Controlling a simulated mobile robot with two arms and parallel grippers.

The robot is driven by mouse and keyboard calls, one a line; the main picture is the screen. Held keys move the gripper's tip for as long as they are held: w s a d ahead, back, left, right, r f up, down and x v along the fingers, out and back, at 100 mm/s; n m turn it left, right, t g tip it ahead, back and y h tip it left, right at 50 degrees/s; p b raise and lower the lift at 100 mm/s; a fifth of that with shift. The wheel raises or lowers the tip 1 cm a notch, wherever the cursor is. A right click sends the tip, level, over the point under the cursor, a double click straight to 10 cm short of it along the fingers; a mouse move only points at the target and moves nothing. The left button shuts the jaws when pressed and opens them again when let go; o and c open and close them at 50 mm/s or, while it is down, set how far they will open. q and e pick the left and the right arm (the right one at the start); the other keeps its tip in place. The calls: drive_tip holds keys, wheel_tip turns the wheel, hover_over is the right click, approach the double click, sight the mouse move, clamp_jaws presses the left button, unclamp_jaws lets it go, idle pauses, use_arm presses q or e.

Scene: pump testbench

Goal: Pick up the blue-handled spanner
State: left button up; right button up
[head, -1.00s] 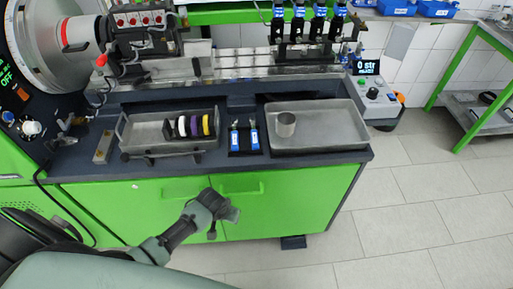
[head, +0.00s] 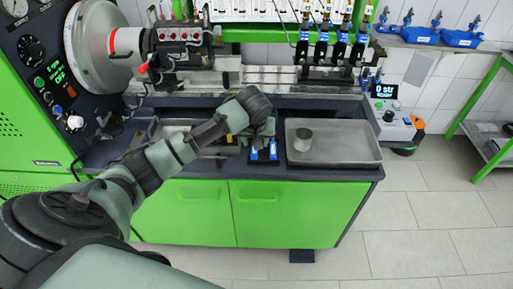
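Two small tools with blue handles lie side by side on a dark holder on the bench, between the two metal trays. Their handle ends show in the head view, the left one (head: 254,155) and the right one (head: 273,151). Their upper parts are hidden behind my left gripper (head: 264,132). I cannot tell from this view which one is the spanner. My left gripper is right above or at the tools; contact cannot be made out. Its fingers are too small and covered to show whether they are open. My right gripper is out of view.
Another tray (head: 160,131) is at the left, largely behind my arm. The test machine and upright injectors (head: 340,45) stand behind. Green cabinet doors (head: 285,212) are below the bench.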

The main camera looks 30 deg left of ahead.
use_arm(q)
drive_tip(key=shift+w+a+r, duration=0.15)
drive_tip(key=shift+a+r, duration=0.1)
drive_tip(key=shift+w+a+f, duration=0.1)
drive_tip(key=shift+f, duration=0.25)
drive_tip(key=p+x, duration=0.1)
drive_tip(key=x, duration=0.4)
drive_tip(key=shift+w+a+f+p, duration=0.15)
drive_tip(key=shift+a+f+p, duration=0.1)
drive_tip(key=shift+p, duration=0.1)
drive_tip(key=shift+w+a+f, duration=0.15)
drive_tip(key=shift+w+f, duration=0.1)
drive_tip(key=shift+f, duration=0.4)
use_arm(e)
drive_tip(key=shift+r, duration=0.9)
use_arm(q)
drive_tip(key=shift+f, duration=0.2)
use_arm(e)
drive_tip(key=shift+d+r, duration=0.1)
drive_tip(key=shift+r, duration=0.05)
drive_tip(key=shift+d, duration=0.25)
